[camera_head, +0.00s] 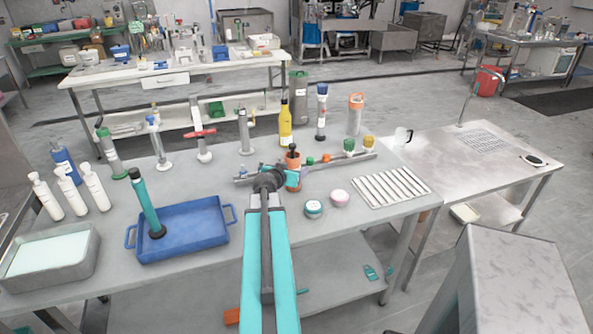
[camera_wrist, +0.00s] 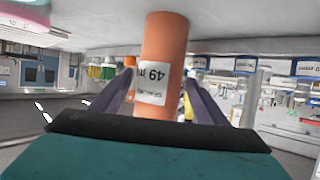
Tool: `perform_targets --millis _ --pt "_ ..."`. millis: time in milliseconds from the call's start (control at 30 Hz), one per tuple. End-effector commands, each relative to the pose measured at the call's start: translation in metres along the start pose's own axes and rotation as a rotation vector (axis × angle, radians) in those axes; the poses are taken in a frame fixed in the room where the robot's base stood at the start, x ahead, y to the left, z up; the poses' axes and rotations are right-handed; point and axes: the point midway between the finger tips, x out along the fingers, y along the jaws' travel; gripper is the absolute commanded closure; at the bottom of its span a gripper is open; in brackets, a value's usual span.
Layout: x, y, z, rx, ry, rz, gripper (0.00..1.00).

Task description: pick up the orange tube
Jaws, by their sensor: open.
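The orange tube (camera_head: 293,181) stands on the grey workbench just beyond the end of my arm in the head view, partly hidden by my gripper (camera_head: 284,172). A dark knob shows above it. In the wrist view the orange tube (camera_wrist: 167,45) fills the middle, with a white label reading upside down. My gripper (camera_wrist: 160,92) is open, with one finger on each side of the tube and a visible gap at each side. The tube's end nearest my palm is hidden behind the dark gripper body.
A yellow bottle (camera_head: 285,125) and a blue-capped tube (camera_head: 321,112) stand behind. Two round tins (camera_head: 314,209) and a slatted rack (camera_head: 391,187) lie to the right. A blue tray (camera_head: 185,232) holding a teal tube (camera_head: 145,203) is at the left. Bare bench lies between tray and arm.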

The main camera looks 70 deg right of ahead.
Motion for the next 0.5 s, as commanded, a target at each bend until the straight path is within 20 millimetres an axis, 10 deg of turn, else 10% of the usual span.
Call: perform_targets --millis 367,500 --pt "0.0008 0.0020 -0.0004 0.001 0.000 0.003 0.32" --pt "0.0009 0.0022 -0.0004 0.001 0.000 0.003 0.54"
